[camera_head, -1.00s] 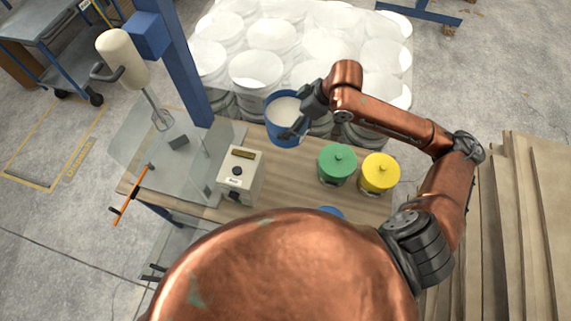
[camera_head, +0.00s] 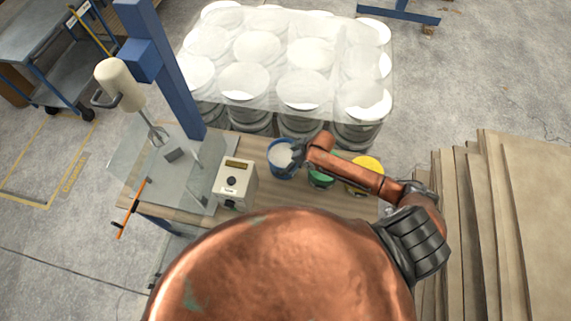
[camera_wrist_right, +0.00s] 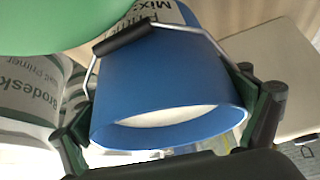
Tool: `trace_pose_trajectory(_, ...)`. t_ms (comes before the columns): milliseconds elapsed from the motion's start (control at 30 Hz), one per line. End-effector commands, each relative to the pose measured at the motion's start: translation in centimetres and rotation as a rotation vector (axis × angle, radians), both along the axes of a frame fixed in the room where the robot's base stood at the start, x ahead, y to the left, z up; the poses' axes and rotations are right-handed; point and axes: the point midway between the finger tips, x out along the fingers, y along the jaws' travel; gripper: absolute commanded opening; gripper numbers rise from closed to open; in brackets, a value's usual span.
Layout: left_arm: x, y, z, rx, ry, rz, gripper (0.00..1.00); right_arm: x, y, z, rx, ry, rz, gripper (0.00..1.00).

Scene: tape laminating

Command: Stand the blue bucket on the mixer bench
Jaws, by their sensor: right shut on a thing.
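The blue bucket (camera_head: 279,172), with pale contents, is at the far edge of the wooden bench top (camera_head: 277,203), right of the mixer control box. It looks roughly upright; I cannot tell whether its base touches the wood. My right gripper (camera_head: 293,155) is shut on the bucket. In the right wrist view the blue bucket (camera_wrist_right: 165,85) shows its label and dark handle grip, with fingers on both sides near its rim. The mixer (camera_head: 121,84) stands at the bench's left on a blue post. My left gripper is not in view.
A green-lidded tub (camera_head: 320,180) and a yellow-lidded tub (camera_head: 368,168) stand right of the bucket, partly behind my right arm. Film-wrapped buckets (camera_head: 300,88) stand behind the bench. The control box (camera_head: 234,183) is left. Some bare wood lies in front of the bucket.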

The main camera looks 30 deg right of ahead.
Motion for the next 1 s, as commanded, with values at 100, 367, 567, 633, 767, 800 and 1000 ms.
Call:
trace_pose_trajectory(100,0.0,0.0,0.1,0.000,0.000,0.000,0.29,0.2,0.1,-0.4,0.002,-0.005,-0.001,0.39)
trace_pose_trajectory(367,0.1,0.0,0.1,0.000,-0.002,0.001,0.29,0.3,0.1,-3.5,0.002,-0.005,-0.001,0.39)
trace_pose_trajectory(567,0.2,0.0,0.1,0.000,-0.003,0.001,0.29,0.3,0.0,-4.0,0.001,-0.007,0.000,0.39)
trace_pose_trajectory(633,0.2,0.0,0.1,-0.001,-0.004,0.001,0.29,0.3,0.0,-4.0,0.001,-0.007,0.000,0.39)
trace_pose_trajectory(767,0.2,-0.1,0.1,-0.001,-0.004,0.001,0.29,0.3,0.0,-4.1,0.001,-0.006,0.000,0.39)
trace_pose_trajectory(800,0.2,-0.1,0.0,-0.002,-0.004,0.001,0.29,0.3,0.0,-4.2,0.001,-0.006,-0.001,0.39)
trace_pose_trajectory(1000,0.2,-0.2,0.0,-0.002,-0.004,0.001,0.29,0.0,0.0,-4.5,-0.001,-0.001,-0.001,1.00)
